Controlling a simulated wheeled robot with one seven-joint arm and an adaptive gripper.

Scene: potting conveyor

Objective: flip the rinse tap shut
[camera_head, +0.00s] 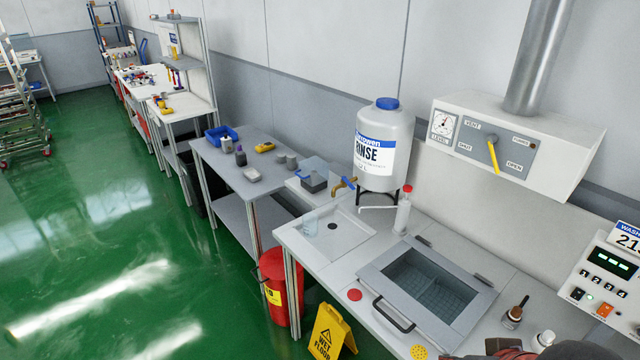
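The rinse tap (346,182) is a small brass-coloured tap with a blue lever. It sticks out to the left from the foot of the grey rinse tank (385,145), which has a blue cap and a "RINSE" label. The tap is small in the picture, and I cannot tell the lever's exact angle or whether water runs.
A white bottle with a red cap (403,212) stands right of the tap. A basin with a grey frame (375,282) lies nearer. A red bin (277,290) and yellow wet-floor sign (329,332) stand before the bench. A vent box (572,160) juts above; green floor is clear at left.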

